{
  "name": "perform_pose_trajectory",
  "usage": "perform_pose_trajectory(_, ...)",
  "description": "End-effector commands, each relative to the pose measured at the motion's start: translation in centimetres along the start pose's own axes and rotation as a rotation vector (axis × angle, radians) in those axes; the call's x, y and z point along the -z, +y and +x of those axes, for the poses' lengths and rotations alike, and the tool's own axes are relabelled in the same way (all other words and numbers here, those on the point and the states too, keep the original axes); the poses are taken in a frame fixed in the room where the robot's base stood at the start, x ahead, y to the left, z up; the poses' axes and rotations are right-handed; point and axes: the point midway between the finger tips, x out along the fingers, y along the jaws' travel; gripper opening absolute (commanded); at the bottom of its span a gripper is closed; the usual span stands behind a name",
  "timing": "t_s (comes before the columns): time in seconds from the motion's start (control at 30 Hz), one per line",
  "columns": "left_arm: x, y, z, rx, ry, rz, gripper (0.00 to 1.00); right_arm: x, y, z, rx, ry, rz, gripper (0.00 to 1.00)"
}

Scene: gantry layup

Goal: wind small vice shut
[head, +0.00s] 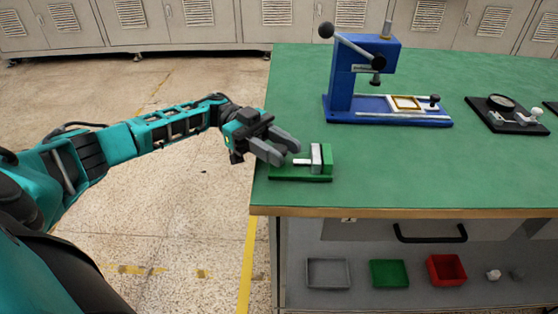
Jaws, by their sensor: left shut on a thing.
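The small vice (322,172) is green with pale metal jaws and stands near the left front corner of the green-topped table. A short metal piece lies at the left of its jaws; whether the jaws are fully closed is too small to tell. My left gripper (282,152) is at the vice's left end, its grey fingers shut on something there. The fingers hide what they hold, which seems to be the vice's handle end. My right gripper is not in view.
A blue lever press (362,75) stands behind the vice. A black base with a round dial (503,112) is at the right. Below are a drawer handle (430,237) and a shelf with grey (328,286), green (405,278) and red (461,270) trays. The table middle is clear.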

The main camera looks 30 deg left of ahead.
Motion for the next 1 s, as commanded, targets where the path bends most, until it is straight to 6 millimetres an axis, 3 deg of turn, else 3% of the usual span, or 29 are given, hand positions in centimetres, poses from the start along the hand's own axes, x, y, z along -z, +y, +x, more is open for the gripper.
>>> perform_pose_trajectory(0.1, -0.3, -0.1, 0.0, -0.076, 0.0, 0.004, 0.08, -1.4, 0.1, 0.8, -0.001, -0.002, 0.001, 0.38)
perform_pose_trajectory(0.4, -0.1, 0.0, 0.1, -0.194, 0.003, 0.002, 0.08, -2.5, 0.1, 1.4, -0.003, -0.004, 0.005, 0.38)
perform_pose_trajectory(0.97, 0.1, 0.1, 0.1, -0.222, 0.004, 0.001, 0.08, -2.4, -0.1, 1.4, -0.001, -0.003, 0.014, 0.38)
perform_pose_trajectory(1.0, 0.0, 0.1, 0.1, -0.222, 0.004, 0.001, 0.41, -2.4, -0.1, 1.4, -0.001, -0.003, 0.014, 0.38)
